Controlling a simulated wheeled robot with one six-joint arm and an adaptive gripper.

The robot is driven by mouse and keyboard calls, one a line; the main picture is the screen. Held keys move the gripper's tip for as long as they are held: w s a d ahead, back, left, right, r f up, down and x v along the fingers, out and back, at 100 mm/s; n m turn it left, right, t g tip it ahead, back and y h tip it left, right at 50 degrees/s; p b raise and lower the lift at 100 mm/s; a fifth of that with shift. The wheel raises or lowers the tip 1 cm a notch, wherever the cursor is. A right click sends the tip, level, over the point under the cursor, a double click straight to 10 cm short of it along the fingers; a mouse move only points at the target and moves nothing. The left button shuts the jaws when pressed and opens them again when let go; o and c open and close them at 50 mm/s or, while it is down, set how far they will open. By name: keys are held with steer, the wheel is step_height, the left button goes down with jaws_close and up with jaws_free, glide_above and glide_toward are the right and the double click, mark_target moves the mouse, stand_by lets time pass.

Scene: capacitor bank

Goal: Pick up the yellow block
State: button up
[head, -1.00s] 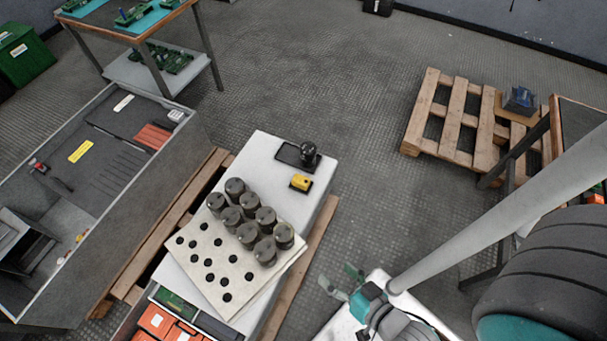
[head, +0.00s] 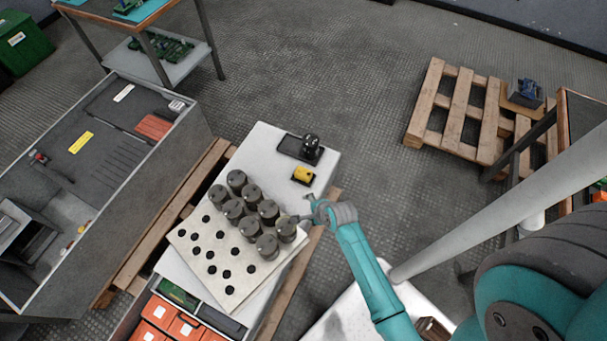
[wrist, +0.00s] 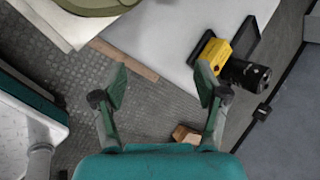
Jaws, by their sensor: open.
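The yellow block (head: 303,175) lies on a small dark base on the white bench top, near its right edge. In the wrist view the yellow block (wrist: 216,57) is at upper right, just beyond the right finger. My gripper (wrist: 162,80) is open and empty in the wrist view, with floor and the bench edge showing between its fingers. In the head view my gripper (head: 309,207) is at the bench's right edge, nearer the camera than the block and apart from it; its fingers are small and partly hidden by the wrist.
A black cylinder (head: 311,146) stands in a dark tray (head: 290,148) behind the block. Several grey capacitors (head: 251,193) stand on a white holed board (head: 222,277) close to the gripper's left. A wooden pallet (head: 459,105) lies on the floor at right.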

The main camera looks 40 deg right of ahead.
steer(key=w+d+m+g+y, duration=0.1)
steer(key=w+d+m, duration=0.4)
steer(key=w+d, duration=0.15)
steer(key=m+g+y, duration=0.1)
steer(key=m, duration=0.3)
glide_toward(304, 172)
steer(key=shift+x, duration=5.3)
steer(key=c, duration=1.3)
